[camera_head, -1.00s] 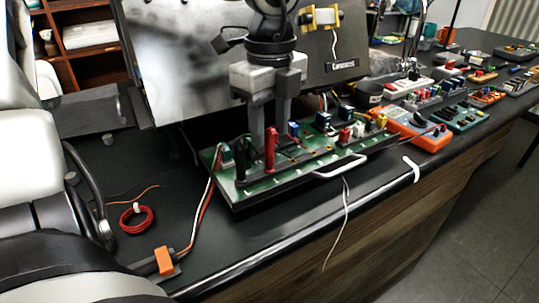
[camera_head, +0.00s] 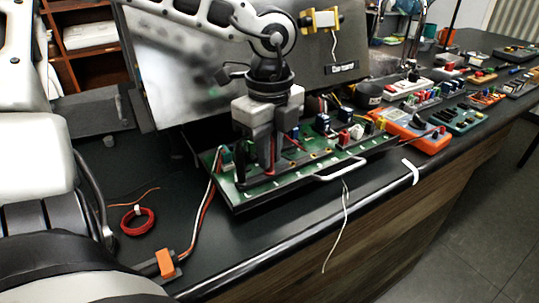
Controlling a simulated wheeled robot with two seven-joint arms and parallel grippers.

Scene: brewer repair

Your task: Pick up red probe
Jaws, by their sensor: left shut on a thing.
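The red probe (camera_head: 272,153) stands about upright on the green circuit board (camera_head: 320,165) on the bench. Only a thin red strip of it shows; my fingers hide most of it. My left gripper (camera_head: 266,160) points down from above, low over the board's left half, and is shut on the red probe. A dark upright probe (camera_head: 240,162) stands just left of the gripper. My right gripper is not in view.
An orange multimeter (camera_head: 421,133) lies right of the board. A red wire coil (camera_head: 137,220) and an orange clip (camera_head: 166,263) lie at the left. A dark panel (camera_head: 190,80) rises behind the board. The bench's front edge is close.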

